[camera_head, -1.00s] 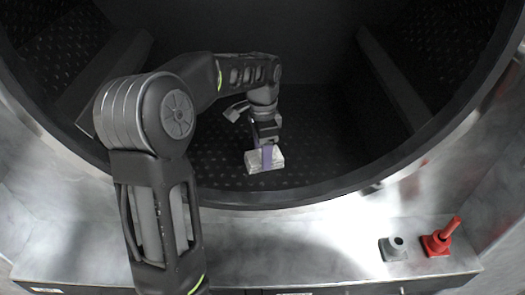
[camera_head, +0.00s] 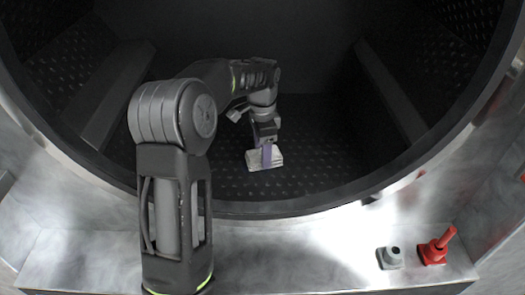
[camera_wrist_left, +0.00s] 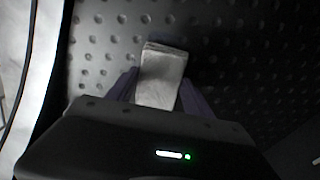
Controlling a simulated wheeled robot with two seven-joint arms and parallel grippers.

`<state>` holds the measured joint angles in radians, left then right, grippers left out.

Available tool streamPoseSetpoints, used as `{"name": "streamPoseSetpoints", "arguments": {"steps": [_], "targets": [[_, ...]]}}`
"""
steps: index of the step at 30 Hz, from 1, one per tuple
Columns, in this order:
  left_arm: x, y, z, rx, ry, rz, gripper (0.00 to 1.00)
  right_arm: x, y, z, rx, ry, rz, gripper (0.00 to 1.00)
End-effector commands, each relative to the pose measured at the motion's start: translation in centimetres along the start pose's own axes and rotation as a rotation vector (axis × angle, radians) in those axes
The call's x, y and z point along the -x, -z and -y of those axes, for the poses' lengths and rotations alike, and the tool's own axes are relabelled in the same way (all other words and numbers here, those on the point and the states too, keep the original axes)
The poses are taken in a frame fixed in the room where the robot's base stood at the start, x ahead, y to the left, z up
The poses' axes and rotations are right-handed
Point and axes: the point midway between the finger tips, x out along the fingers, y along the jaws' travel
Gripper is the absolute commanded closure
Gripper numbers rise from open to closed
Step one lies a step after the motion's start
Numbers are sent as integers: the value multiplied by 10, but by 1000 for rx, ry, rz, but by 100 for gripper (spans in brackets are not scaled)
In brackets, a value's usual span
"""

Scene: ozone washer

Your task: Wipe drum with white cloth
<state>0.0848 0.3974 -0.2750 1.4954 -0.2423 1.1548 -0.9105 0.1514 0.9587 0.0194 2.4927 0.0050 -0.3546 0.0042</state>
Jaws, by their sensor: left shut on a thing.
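The white cloth (camera_head: 264,162) is a folded pad inside the dark drum, low near the drum's front rim. My left gripper (camera_head: 267,152) is shut on the cloth, with its purple fingers on either side of it. In the left wrist view the cloth (camera_wrist_left: 162,78) sits between the fingers (camera_wrist_left: 160,92), over the perforated drum wall. The drum (camera_head: 320,150) is dark, with rows of small dimples and raised ribs. I cannot tell for sure whether the cloth touches its surface. My right gripper is not in view.
The drum's round metal rim (camera_head: 300,206) curves below my left arm. On the metal ledge at the front right stand a grey fitting (camera_head: 390,257) and a red fitting (camera_head: 437,247). The ribs (camera_head: 392,90) stick out from the drum wall. The drum's right side is free.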

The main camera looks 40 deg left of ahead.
Motion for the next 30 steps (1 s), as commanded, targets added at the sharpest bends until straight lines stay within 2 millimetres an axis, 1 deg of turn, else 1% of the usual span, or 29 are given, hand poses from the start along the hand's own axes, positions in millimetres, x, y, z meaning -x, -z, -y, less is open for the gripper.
{"name": "streamPoseSetpoints", "arguments": {"steps": [7,12,23,26,30], "targets": [[1,5,21,1,0,2,81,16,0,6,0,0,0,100],[-1,9,33,1,0,0,81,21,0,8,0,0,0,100],[-3,9,35,0,0,0,81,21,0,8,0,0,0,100],[-3,6,36,1,-1,0,81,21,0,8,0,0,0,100],[-2,-4,39,2,0,1,81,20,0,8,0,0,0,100]]}}
